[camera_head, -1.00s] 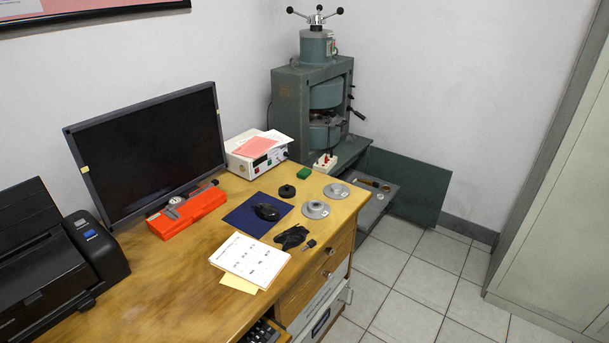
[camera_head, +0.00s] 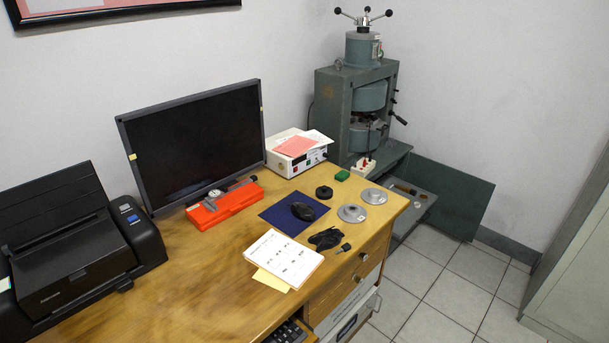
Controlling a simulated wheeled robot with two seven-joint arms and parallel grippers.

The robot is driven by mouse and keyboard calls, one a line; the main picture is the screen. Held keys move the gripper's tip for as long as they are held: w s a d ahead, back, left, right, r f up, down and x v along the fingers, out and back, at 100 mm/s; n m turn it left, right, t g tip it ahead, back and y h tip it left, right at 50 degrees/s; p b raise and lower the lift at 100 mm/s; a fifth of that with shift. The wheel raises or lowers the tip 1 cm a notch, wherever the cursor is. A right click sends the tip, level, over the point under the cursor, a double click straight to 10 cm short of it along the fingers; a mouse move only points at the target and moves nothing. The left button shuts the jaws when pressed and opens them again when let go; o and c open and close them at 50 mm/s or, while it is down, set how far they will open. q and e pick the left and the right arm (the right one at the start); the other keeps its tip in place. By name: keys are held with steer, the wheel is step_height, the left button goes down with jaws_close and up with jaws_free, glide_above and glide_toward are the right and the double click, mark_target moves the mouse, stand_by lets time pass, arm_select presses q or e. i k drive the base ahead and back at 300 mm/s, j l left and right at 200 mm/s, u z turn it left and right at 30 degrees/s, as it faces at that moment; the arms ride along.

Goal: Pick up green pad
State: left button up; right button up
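The green pad (camera_head: 342,175) is a small green block lying on the wooden desk (camera_head: 190,285) near its far right corner. It sits between the white instrument box and the grey press, just behind the black round knob-like piece. Nothing covers it. Neither of my grippers is in the head view.
Two grey metal discs (camera_head: 352,213), a black round piece (camera_head: 324,192) and a black mouse on a blue mat (camera_head: 280,211) lie near the pad. The white box (camera_head: 298,152), monitor (camera_head: 195,143) and press (camera_head: 355,100) stand behind.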

mark_target(341, 176)
steer(key=i+l+u, duration=0.3)
steer(key=l+u, duration=0.2)
steer(key=u, duration=0.15)
steer(key=i+l+u, duration=0.15)
steer(key=l+u, duration=0.15)
